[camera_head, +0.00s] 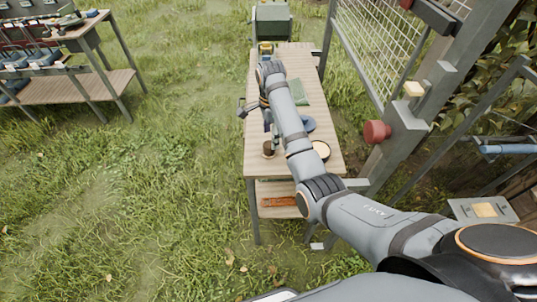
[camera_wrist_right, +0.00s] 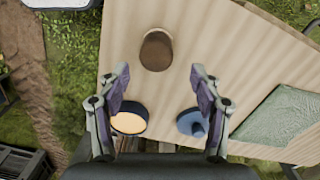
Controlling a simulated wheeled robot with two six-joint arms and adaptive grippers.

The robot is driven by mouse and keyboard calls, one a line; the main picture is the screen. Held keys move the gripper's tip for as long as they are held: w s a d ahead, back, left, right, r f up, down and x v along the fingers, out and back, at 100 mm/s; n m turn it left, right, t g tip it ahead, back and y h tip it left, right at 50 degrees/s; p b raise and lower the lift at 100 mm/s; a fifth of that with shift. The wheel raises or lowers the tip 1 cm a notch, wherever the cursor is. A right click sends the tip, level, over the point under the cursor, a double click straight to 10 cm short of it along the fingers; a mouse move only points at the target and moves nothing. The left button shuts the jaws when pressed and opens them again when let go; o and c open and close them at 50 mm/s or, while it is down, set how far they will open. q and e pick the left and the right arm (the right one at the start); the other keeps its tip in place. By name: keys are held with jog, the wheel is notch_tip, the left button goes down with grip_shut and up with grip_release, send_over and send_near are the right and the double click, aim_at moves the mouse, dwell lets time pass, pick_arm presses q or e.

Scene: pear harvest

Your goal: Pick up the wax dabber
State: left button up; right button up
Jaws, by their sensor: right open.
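A brown, short round-topped piece (camera_head: 268,149) stands on the wooden table near its left front edge. In the right wrist view this brown piece (camera_wrist_right: 156,50) lies just beyond the gap between my fingertips. It may be the wax dabber, but I cannot tell for certain. My right gripper (camera_wrist_right: 158,75) is open and empty, its two fingers spread to either side. In the head view my right gripper (camera_head: 268,131) is small and partly hidden by my arm, close behind the brown piece. My left gripper is not in view.
A cream-topped round tin (camera_wrist_right: 130,121) and a blue round item with a knob (camera_wrist_right: 192,123) sit near my fingers. A green cloth (camera_wrist_right: 281,116) lies on the table (camera_head: 256,170). A post with a red knob (camera_head: 377,131) stands right of it. Grass is open to the left.

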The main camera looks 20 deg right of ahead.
aim_at(269, 144)
jog(key=shift+s+a+f+b, duration=0.15)
jog(key=shift+f+b, duration=0.1)
jog(key=shift+f, duration=0.2)
jog(key=shift+s+a+f+b, duration=0.1)
jog(key=shift+a+f+b, duration=0.1)
jog(key=shift+f, duration=0.2)
notch_tip(269, 144, down, 2)
jog(key=shift+a+f+p, duration=0.1)
jog(key=shift+f+p, duration=0.05)
jog(key=shift+p, duration=0.3)
jog(key=shift+f, duration=0.4)
jog(key=c, duration=1.3)
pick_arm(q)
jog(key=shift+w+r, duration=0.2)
pick_arm(e)
jog(key=shift+r, duration=0.15)
jog(key=shift+c, duration=0.2)
